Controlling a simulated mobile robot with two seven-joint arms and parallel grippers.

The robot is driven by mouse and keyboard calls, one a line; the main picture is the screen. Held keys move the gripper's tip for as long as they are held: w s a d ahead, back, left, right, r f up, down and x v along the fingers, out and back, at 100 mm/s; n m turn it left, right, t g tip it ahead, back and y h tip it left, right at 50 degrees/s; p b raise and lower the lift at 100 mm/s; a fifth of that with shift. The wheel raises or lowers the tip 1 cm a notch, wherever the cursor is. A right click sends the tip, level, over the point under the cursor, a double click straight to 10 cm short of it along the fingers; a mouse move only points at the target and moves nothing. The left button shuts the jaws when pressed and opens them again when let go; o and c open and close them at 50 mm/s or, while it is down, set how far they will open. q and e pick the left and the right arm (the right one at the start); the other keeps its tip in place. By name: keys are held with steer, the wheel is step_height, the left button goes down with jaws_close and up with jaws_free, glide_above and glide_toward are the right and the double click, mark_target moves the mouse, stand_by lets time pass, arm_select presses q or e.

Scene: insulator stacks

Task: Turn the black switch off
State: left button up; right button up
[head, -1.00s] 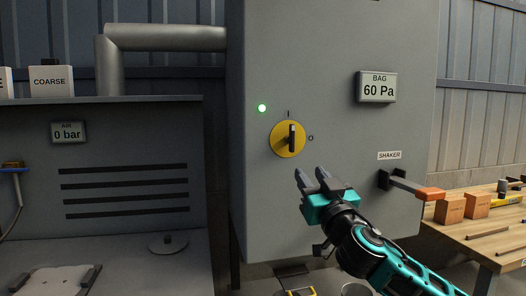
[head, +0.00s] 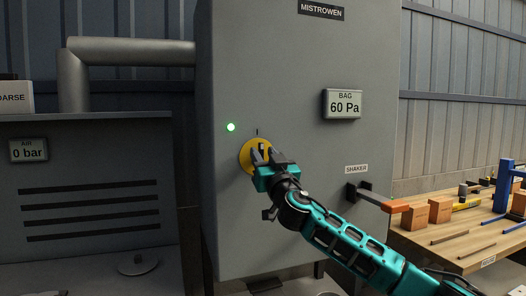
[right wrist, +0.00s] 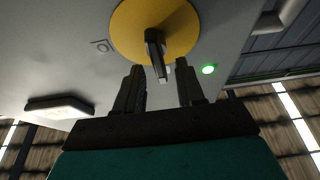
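The black switch (head: 261,149) is a handle on a round yellow plate (head: 245,158) on the front of the grey cabinet. Its handle points up toward the "I" mark. In the right wrist view the black switch (right wrist: 155,50) stands out from the yellow plate (right wrist: 183,28), its tip between and just beyond my fingertips. My right gripper (head: 264,159) is at the plate and partly hides it. In the right wrist view my right gripper (right wrist: 160,85) is open, with a gap on both sides of the handle. My left gripper is not in view.
A green lamp (head: 231,127) is lit beside the plate. The orange-tipped shaker handle (head: 380,199) sticks out to the right, above my right forearm. A wooden bench (head: 450,243) with blocks and tools stands at the right. A gauge (head: 342,104) reads 60 Pa.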

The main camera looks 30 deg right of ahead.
steer(key=shift+w+d+r, duration=0.15)
steer(key=shift+w+r, duration=0.05)
steer(key=shift+w, duration=0.25)
steer(key=shift+c, duration=0.4)
jaws_close()
